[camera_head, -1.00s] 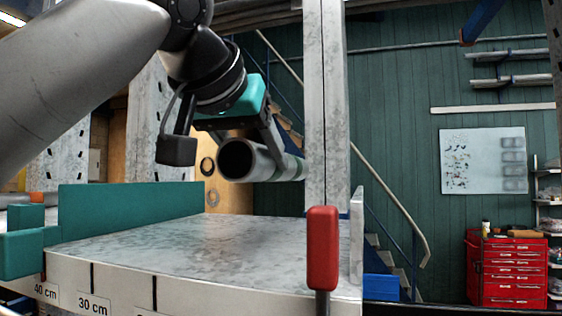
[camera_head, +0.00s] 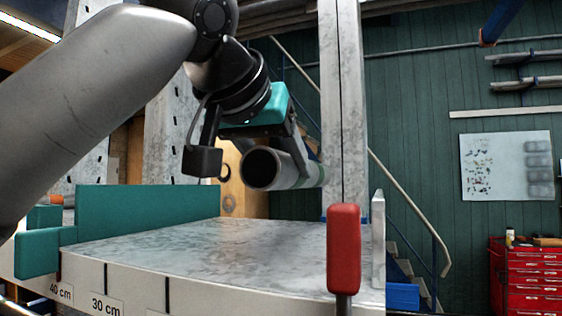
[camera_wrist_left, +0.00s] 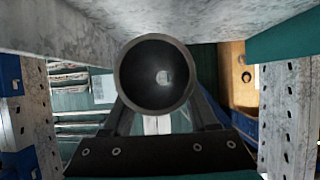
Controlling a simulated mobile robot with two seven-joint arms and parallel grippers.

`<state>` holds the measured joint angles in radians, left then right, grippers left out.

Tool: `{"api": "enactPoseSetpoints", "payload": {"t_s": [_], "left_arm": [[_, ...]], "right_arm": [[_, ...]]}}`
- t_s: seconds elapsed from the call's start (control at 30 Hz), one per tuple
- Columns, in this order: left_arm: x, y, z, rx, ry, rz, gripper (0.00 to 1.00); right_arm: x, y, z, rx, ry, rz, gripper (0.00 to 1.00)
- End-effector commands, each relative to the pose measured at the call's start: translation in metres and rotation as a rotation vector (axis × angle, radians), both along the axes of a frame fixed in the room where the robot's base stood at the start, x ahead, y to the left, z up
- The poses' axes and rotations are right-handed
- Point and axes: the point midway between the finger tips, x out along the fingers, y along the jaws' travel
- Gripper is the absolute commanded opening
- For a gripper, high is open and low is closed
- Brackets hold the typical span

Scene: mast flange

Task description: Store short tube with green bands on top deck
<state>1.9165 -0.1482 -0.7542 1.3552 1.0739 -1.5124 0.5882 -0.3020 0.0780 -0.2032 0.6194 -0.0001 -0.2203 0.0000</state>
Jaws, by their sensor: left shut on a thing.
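A short grey tube (camera_head: 284,170) with a green band near its far end is held level above the deck. Its open dark end faces me. My left gripper (camera_head: 297,150) is shut on the tube from above. In the left wrist view the tube's round open end (camera_wrist_left: 157,74) fills the middle, between the fingers of my left gripper (camera_wrist_left: 163,118). The grey metal top deck (camera_head: 215,245) lies below the tube, with a visible gap between them. My right gripper is not in view.
A teal wall (camera_head: 148,213) edges the deck at the back left. A red-capped post (camera_head: 344,248) stands at its front right. A metal upright (camera_head: 343,110) rises behind the tube, and a low plate (camera_head: 378,238) edges the right side. The deck surface is clear.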

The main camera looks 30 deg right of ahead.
Motion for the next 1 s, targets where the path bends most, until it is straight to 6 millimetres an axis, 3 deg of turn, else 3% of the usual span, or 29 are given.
{"api": "enactPoseSetpoints", "payload": {"t_s": [1.0], "left_arm": [[0.000, 0.000, -0.080, -0.002, -0.001, -0.001, 0.00]], "right_arm": [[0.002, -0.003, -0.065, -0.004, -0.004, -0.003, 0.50]]}}
